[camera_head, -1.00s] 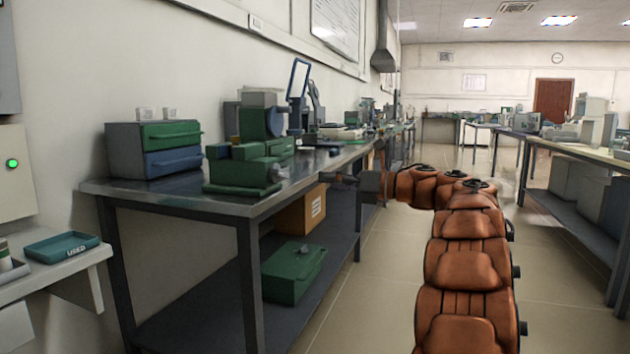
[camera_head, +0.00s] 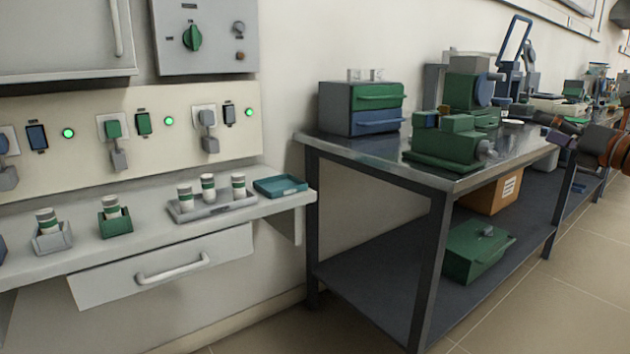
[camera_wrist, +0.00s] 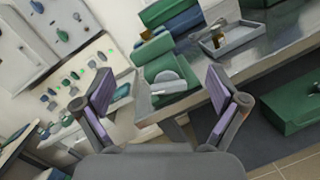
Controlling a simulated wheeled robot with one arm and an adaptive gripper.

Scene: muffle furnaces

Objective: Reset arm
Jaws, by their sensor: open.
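My gripper (camera_wrist: 162,105) is open and empty in the wrist view, its two purple-padded fingers spread apart. Beyond the fingers are the steel workbench and a green machine (camera_wrist: 165,75), with no contact visible. In the head view my arm enters at the right edge, and the gripper (camera_head: 560,137) points left over the bench's right side. The green machine (camera_head: 450,143) stands on the bench to the left of it.
The steel bench (camera_head: 385,158) has a green-and-blue drawer box (camera_head: 362,108) on top and a green box (camera_head: 477,250) on its lower shelf. A wall shelf (camera_head: 150,225) at left carries several small cups and a teal tray (camera_head: 280,186). Floor (camera_head: 560,300) at lower right is clear.

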